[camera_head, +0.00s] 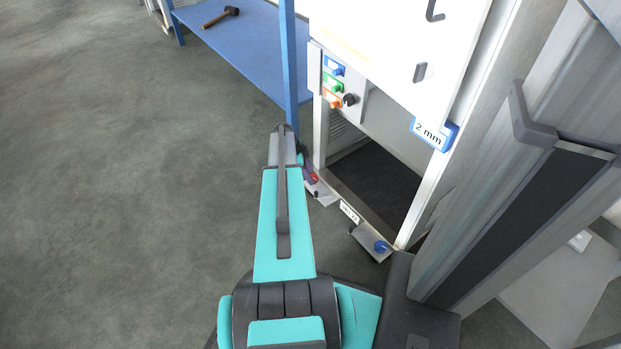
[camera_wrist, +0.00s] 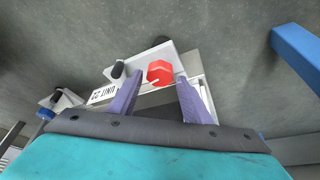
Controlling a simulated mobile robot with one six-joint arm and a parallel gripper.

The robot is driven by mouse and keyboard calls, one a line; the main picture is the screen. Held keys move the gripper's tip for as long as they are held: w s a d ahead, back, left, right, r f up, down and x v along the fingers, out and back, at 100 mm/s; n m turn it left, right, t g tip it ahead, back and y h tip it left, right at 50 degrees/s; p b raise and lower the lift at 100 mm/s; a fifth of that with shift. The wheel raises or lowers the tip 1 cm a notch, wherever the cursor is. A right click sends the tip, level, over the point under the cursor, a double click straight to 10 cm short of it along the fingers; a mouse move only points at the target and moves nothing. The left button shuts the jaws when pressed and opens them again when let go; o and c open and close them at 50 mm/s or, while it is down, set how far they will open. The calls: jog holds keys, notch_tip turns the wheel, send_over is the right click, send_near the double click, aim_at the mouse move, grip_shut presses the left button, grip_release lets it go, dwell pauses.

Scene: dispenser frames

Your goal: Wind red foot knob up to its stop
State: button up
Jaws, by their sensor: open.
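The red foot knob (camera_wrist: 159,72) sits on a light metal foot bracket (camera_wrist: 136,66) at the bottom corner of the frame. In the wrist view it lies just beyond my gripper (camera_wrist: 156,86), roughly in line with the gap between the two purple fingers. The fingers are open and nothing shows between them; I cannot tell whether either touches the knob. In the head view the red knob (camera_head: 314,177) shows as a small patch beside my gripper (camera_head: 307,174), which my arm partly hides.
A blue foot knob (camera_head: 380,246) is on the other front bracket, with a unit label (camera_head: 349,212) between them. A blue post (camera_head: 289,70) of the bench (camera_head: 240,50) stands close behind my arm. Coloured buttons (camera_head: 333,85) are on the frame above. The floor at left is clear.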

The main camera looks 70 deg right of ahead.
jog(key=shift+x, duration=0.85)
jog(key=c, duration=0.8)
jog(key=shift+o, duration=0.2)
jog(key=shift+a+r+n, duration=0.1)
jog(key=shift+n, duration=0.2)
